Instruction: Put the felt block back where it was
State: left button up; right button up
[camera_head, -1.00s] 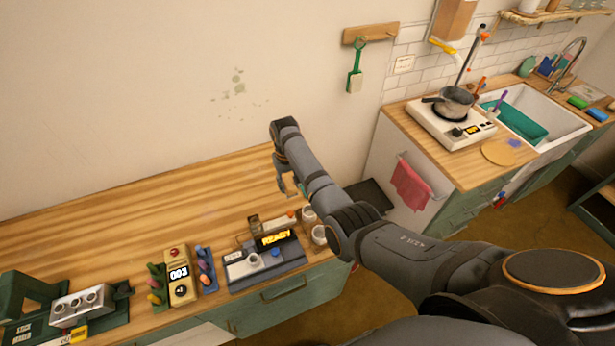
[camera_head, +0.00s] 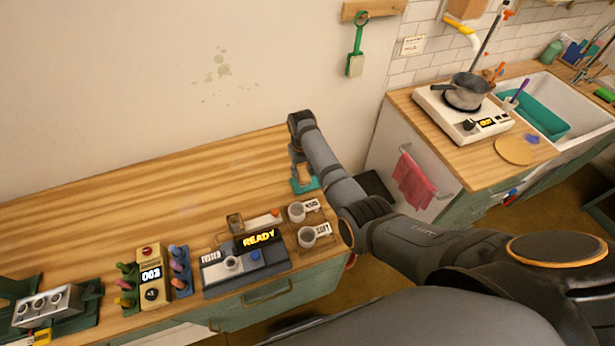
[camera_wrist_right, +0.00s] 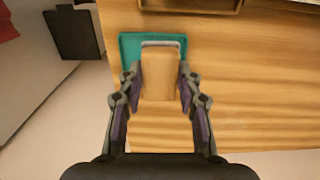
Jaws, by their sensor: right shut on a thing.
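The felt block (camera_wrist_right: 161,80) is a wooden block with a grey strip along its far edge. It sits between the two fingers of my right gripper (camera_wrist_right: 160,74), which is shut on it. A teal pad (camera_wrist_right: 131,47) lies on the wooden counter just under and beyond the block; it also shows in the head view (camera_head: 305,187) at the counter's right end. The block is over the pad's near part; I cannot tell whether it touches. My right gripper in the head view (camera_head: 302,171) is right above the pad. My left gripper is not in view.
Two cups stand on a wooden rack (camera_head: 306,222) just in front of the pad. The tester with a READY display (camera_head: 245,262) is left of them. The counter's back left (camera_head: 150,200) is clear. A gap separates the counter from the stove cabinet (camera_head: 408,160).

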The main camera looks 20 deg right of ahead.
aim_at(305, 177)
jog(key=shift+d+f+b, duration=0.15)
jog(key=shift+f+b, duration=0.45)
jog(key=shift+f, duration=0.05)
jog(key=f+b, duration=0.2)
jog(key=w+d+f+b, duration=0.1)
jog(key=shift+f, duration=0.3)
jog(key=shift+r+p, duration=0.25)
jog(key=shift+p, duration=0.05)
jog(key=shift+c, duration=0.4)
jog(key=shift+s+a+r, duration=0.1)
jog(key=o, duration=1)
jog(key=shift+f, duration=0.25)
jog(key=shift+o, duration=1)
jog(key=shift+r, duration=0.25)
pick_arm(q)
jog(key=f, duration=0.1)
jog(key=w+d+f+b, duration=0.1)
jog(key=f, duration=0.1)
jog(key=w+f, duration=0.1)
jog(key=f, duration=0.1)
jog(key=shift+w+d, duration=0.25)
pick_arm(e)
notch_tip(305, 177, up, 12)
jog(key=shift+f, duration=0.1)
